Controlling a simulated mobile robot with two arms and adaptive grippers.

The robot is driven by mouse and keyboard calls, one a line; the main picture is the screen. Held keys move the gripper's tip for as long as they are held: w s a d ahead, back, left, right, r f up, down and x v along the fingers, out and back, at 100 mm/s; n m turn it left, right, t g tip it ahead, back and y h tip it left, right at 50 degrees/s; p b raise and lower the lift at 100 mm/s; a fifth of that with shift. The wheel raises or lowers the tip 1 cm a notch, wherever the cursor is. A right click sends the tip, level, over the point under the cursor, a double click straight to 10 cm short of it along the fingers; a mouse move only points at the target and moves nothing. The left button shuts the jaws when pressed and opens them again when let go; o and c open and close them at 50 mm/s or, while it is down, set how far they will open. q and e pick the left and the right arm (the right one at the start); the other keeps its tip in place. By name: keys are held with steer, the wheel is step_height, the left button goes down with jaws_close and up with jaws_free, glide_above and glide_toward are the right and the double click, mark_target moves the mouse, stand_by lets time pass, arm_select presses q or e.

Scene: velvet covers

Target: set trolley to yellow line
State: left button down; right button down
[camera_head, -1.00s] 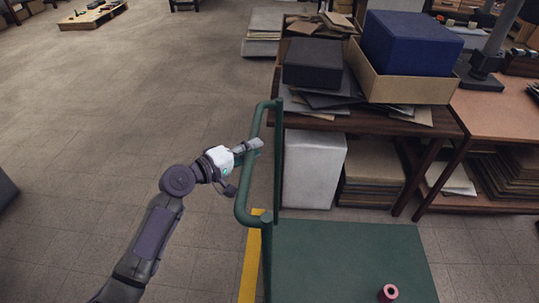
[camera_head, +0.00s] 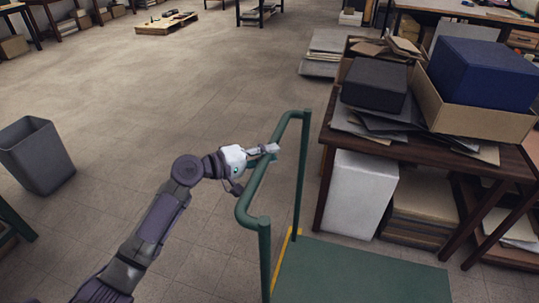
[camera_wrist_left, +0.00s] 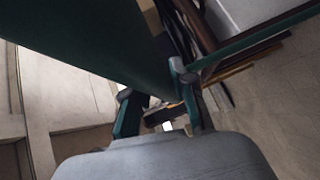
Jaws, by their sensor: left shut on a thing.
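The green trolley has a flat deck (camera_head: 365,275) at the bottom of the head view and an upright tubular handle (camera_head: 250,190) at its left end. My left gripper (camera_head: 270,150) is shut on the handle's top bar. The yellow line (camera_head: 284,262) shows on the floor as a thin strip along the deck's left edge, and the trolley hides the rest. In the left wrist view the gripper fingers (camera_wrist_left: 160,115) are close to green trolley parts, and the grip itself is partly hidden. My right gripper is not in view.
A wooden table (camera_head: 465,162) with a blue box (camera_head: 485,72) and papers stands right of the trolley, close to the deck. A white box (camera_head: 357,195) is under it. A grey bin (camera_head: 38,155) stands at the left. The floor between is clear.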

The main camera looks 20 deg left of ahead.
arm_select(q)
steer(key=c, duration=1)
jaws_free()
steer(key=shift+o, duration=0.4)
steer(key=v, duration=1.2)
steer(key=shift+f, duration=0.1)
